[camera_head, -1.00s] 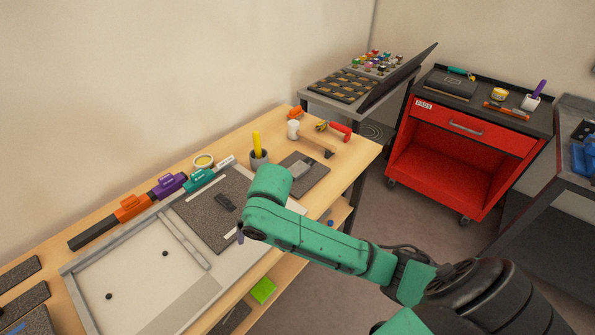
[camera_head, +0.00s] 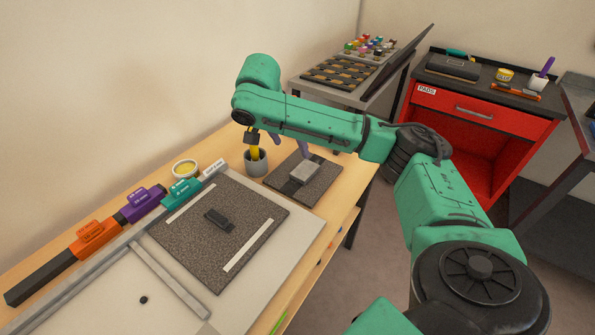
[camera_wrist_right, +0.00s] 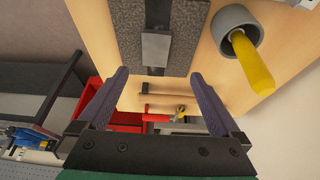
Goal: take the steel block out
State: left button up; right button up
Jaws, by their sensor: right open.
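The steel block (camera_head: 305,172) is a small light grey block lying on a dark rubber tile (camera_head: 322,187) near the table's right end. A darker piece lies beside it on the tile. The steel block also shows in the right wrist view (camera_wrist_right: 155,48), at the top middle. My right gripper (camera_wrist_right: 158,75) is open and empty, its two purple-grey fingers spread apart below the block in that view. In the head view my green right arm reaches over the table behind the block and hides most of the gripper. My left gripper is not in view.
A grey cup (camera_head: 256,165) with a yellow-handled tool stands left of the tile. A larger rubber tile (camera_head: 190,240) with a small dark block (camera_head: 218,219) lies in front. Labelled orange, purple and teal holders line the back. A red cart (camera_head: 470,130) stands right.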

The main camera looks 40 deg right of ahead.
aim_at(304, 169)
jog(key=x, duration=0.4)
jog(key=s+p+x, duration=0.1)
jog(key=shift+w+d+f, duration=0.1)
jog(key=shift+d+f, duration=0.25)
jog(key=x, duration=0.5)
jog(key=shift+d+f+p, duration=0.15)
jog(key=shift+p, duration=0.15)
jog(key=shift+d+f, duration=0.2)
jog(key=shift+f, duration=0.2)
jog(key=shift+w, duration=0.1)
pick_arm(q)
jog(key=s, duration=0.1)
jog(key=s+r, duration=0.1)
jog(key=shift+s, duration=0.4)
pick_arm(e)
grip_shut()
